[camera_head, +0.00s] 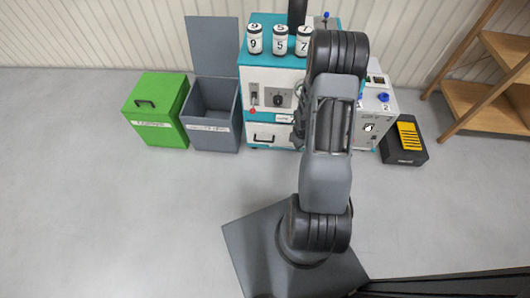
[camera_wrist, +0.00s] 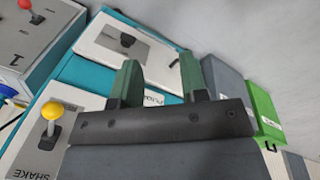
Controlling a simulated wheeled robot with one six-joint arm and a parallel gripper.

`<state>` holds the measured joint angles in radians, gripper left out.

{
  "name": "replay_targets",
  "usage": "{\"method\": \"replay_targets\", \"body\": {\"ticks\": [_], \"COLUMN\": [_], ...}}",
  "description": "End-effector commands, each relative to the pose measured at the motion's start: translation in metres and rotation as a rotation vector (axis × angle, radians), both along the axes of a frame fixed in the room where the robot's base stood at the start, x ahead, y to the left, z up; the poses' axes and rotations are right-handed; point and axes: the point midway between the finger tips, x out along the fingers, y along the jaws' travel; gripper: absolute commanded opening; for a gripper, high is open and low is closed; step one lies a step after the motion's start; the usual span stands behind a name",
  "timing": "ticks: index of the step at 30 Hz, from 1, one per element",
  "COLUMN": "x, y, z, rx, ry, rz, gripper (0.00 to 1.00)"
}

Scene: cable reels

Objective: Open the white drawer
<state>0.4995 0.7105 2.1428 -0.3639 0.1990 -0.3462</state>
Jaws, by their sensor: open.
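The white drawer (camera_head: 272,134) is low in the front of the teal and white cabinet (camera_head: 243,75) in the head view. It has a dark handle and its front looks flush with the cabinet. In the head view my arm hides the gripper and part of the cabinet.
A grey open bin (camera_head: 212,110) and a green lidded box (camera_head: 156,110) stand left of the cabinet. Numbered canisters (camera_head: 279,40) stand on top. A white machine (camera_head: 378,110), a black crate (camera_head: 405,145) and a wooden shelf (camera_head: 495,85) are at right. The floor in front is clear.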

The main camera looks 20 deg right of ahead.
Motion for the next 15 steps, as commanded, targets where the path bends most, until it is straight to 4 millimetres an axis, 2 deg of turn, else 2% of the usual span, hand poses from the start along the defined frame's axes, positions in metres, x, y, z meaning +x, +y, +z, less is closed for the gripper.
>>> {"method": "replay_targets", "body": {"ticks": [1, 2, 3, 6, 7, 9, 10, 13, 15], "x": [-0.001, 0.001, 0.004, 0.014, 0.017, 0.028, 0.033, 0.049, 0.06], "y": [-0.009, -0.013, -0.017, -0.018, -0.016, -0.008, -0.003, 0.009, 0.016], "z": [-0.072, -0.099, -0.136, -0.217, -0.238, -0.268, -0.276, -0.283, -0.276], "rx": [0.008, 0.007, 0.007, -0.006, -0.017, -0.06, -0.084, -0.186, -0.273], "ry": [-0.026, -0.057, -0.105, -0.268, -0.329, -0.484, -0.55, -0.764, -0.898], "rz": [0.075, 0.13, 0.209, 0.431, 0.503, 0.665, 0.73, 0.912, 1.013], "gripper": [0.4, 0.4, 0.4, 0.4, 0.4, 0.4, 0.4, 0.4, 0.4]}}
